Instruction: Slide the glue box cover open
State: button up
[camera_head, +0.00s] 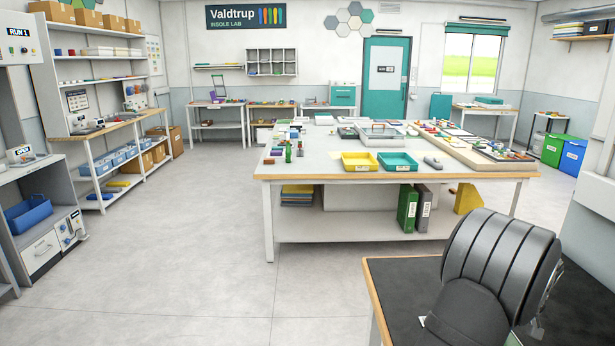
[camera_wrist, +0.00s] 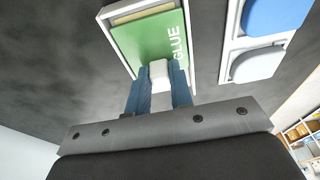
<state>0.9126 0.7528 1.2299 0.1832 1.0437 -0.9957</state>
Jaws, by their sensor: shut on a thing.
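The glue box (camera_wrist: 194,70) shows at the top of the wrist view, with a white rim and a green cover (camera_wrist: 150,42) lettered "GLUE". A strip of tan interior (camera_wrist: 140,12) shows at the box's far end, beyond the cover's edge. My gripper (camera_wrist: 159,76) has its two blue fingers on either side of a white knob (camera_wrist: 159,72) at the cover's near end, and it is shut on the knob. In the head view, my dark arm covers part of the black-topped bench at lower right, and neither the box nor the fingers can be seen there.
To the right of the glue box is a white tray (camera_wrist: 234,45) with blue and pale grey pads. The dark bench top (camera_wrist: 60,70) left of the box is clear. In the head view, a large white table (camera_head: 320,165) with trays stands beyond open floor.

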jog(key=shift+w, duration=2.75)
jog(key=o, duration=0.7)
notch_tip(320, 180, up, 7)
notch_tip(320, 180, down, 7)
jog(key=shift+f, duration=0.1)
jog(key=shift+s, duration=0.3)
